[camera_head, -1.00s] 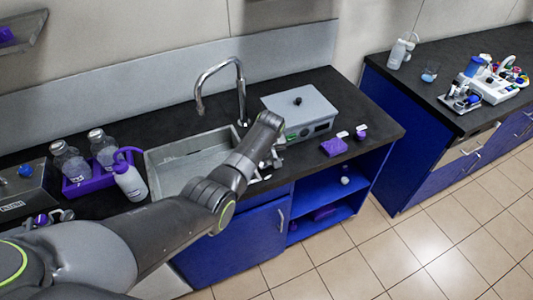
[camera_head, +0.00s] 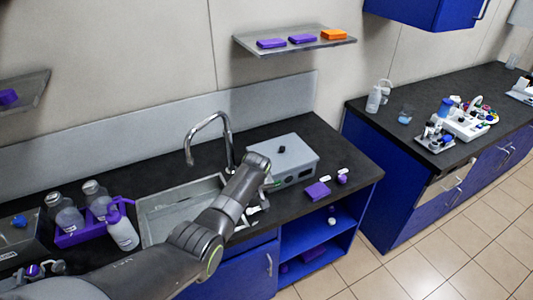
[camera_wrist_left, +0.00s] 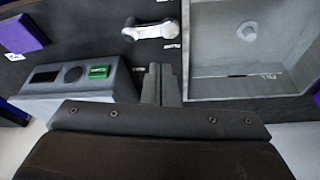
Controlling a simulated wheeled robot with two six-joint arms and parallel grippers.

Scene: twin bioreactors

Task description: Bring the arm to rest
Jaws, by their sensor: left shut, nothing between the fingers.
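My left arm comes in from the lower left in the head view and reaches over the sink's right side. My left gripper (camera_head: 264,188) points down between the sink (camera_head: 160,208) and the grey box-shaped device (camera_head: 292,158), partly hidden by its own wrist. In the left wrist view its fingers (camera_wrist_left: 161,72) are together and hold nothing. A pale grey-white item (camera_wrist_left: 150,30) lies on the counter beyond the fingertips, apart from them in the picture. My right gripper is not in view.
A tap (camera_head: 228,140) stands behind the sink. Bottles in a purple rack (camera_head: 75,236) and a white bottle (camera_head: 122,232) stand left of it. A purple box (camera_head: 317,192) lies right on the dark counter (camera_head: 340,165). A wall shelf (camera_head: 262,47) holds several small boxes.

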